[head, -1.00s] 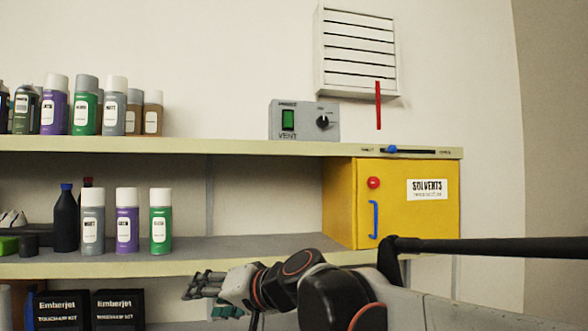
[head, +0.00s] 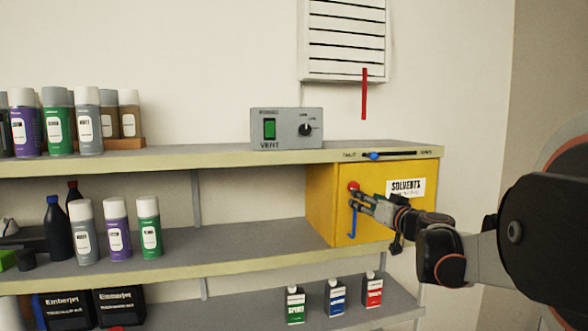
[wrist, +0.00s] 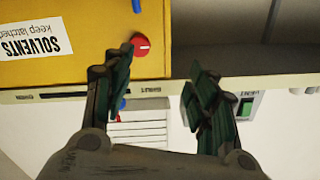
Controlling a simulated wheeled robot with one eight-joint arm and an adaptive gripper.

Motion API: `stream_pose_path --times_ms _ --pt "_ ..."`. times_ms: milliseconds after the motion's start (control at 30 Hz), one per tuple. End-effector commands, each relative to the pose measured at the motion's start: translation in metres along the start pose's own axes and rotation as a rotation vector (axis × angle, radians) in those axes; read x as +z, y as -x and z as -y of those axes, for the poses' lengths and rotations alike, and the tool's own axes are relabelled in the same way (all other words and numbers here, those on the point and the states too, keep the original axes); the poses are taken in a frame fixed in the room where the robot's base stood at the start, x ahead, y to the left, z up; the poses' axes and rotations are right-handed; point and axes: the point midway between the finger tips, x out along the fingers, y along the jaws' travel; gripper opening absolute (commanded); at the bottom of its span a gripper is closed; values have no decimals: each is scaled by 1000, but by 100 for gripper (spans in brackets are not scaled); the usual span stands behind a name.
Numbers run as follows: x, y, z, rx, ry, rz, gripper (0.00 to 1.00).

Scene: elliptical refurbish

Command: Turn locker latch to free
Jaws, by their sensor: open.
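The yellow locker (head: 322,205) labelled SOLVENTS sits at the right end of the middle shelf, its door closed. The red round latch (head: 353,186) is on the door's upper left, above the blue handle (head: 352,222). My gripper (head: 360,203) is in front of the door, just below the latch in the head view, partly covering the handle. In the wrist view, which looks upside down, my gripper (wrist: 160,75) is open and empty. The red latch (wrist: 141,46), with a pale mark, lies just beyond the left finger, not between the fingers. Contact is not visible.
A blue slider (head: 374,156) runs along the shelf edge above the locker. A grey VENT box (head: 287,129) stands on the top shelf, and a red strip (head: 364,94) hangs from the wall vent. Spray cans (head: 117,230) stand left; the middle shelf beside the locker is clear.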

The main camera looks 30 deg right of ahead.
Motion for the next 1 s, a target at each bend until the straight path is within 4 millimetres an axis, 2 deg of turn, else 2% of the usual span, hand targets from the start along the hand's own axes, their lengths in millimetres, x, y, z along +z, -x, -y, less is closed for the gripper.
stream_pose_path --times_ms 33,100,267,367,800,1000 --pt "-10 8 -13 22 26 -9 53" --pt "-13 15 -25 39 54 -15 53" --pt "-13 14 -32 49 74 -19 53" --pt "-13 3 -32 48 74 -19 53" --pt "-16 -77 -34 46 72 -18 53" --pt "-16 -104 -36 47 72 -18 53"
